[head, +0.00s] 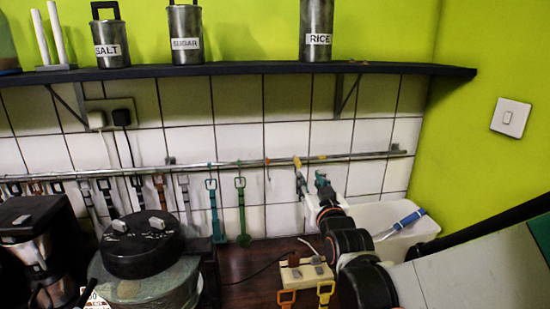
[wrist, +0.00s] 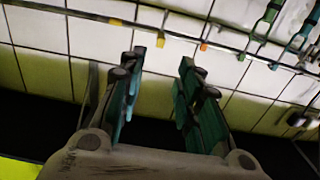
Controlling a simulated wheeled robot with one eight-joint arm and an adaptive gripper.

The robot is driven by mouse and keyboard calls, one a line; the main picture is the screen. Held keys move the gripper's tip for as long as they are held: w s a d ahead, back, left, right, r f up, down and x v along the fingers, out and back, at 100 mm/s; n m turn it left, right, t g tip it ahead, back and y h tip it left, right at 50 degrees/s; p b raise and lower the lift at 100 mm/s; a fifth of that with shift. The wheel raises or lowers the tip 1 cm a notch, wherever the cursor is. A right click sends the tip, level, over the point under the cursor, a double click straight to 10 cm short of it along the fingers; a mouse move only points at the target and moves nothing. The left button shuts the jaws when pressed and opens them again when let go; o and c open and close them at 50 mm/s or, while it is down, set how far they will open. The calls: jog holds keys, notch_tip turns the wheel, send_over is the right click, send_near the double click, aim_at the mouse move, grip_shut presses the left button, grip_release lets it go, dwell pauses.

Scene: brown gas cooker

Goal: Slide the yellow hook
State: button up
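A metal rail (head: 225,163) runs along the tiled wall with small coloured hooks on it. A yellow hook (head: 297,162) sits on the rail at the tip of my gripper (head: 311,182). In the wrist view, this yellow hook (wrist: 160,40) lies just beyond the gap between my open fingers (wrist: 164,58), nearer the left fingertip. Whether a finger touches it I cannot tell. A second yellow piece (wrist: 115,21) is on the rail to its left, and an orange hook (wrist: 204,47) to its right. My gripper holds nothing visible.
Green utensils (head: 240,210) hang left of my gripper. A dark shelf (head: 240,69) with canisters runs above the rail. Below are a white bin (head: 395,216), a wooden block (head: 305,274) and a lidded pot (head: 145,250). The rail's right part is free of hanging utensils.

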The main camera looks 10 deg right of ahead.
aim_at(299, 164)
jog(key=w+b, duration=0.2)
jog(key=w, duration=1.1)
jog(key=shift+w, duration=0.35)
jog(key=shift+r, duration=0.1)
grip_shut()
